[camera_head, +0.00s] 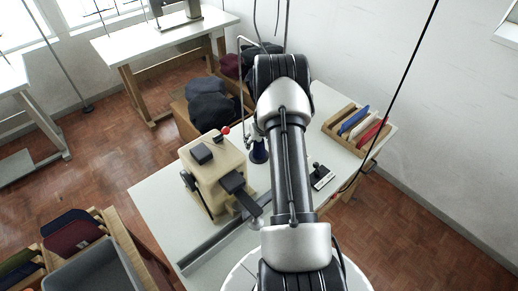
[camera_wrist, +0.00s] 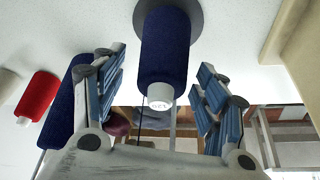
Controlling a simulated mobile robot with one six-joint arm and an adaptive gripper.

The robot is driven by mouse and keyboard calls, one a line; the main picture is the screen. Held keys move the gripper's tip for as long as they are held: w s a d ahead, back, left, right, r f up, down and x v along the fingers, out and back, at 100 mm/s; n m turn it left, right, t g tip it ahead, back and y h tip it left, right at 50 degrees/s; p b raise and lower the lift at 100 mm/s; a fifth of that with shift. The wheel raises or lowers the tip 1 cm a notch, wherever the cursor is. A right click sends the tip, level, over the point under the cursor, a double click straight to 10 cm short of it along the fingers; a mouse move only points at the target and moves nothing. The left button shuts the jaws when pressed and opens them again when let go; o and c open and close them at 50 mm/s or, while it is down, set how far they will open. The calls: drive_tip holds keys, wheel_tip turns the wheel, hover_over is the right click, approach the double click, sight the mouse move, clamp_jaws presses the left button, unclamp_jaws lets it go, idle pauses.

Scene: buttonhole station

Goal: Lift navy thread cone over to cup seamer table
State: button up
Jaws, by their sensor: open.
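The navy thread cone (camera_wrist: 165,45) hangs down in the upper middle of the wrist view from a dark round base, its white end towards me. My gripper (camera_wrist: 162,95) is open, with one blue-padded finger on each side of the cone and visible gaps between. Which table is the cup seamer table I cannot tell; another white table (camera_head: 150,40) with a machine stands at the back left.
A cream machine (camera_head: 212,165) with a red-knobbed lever stands close left of the cone. A wooden rack (camera_head: 345,140) with blue, white and red pieces is at right. A red cone (camera_wrist: 37,97) and another navy piece (camera_wrist: 62,105) show at the left in the wrist view.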

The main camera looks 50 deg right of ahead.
drive_tip(key=shift+x, duration=0.85)
drive_tip(key=c, duration=1.2)
drive_tip(key=shift+r, duration=0.1)
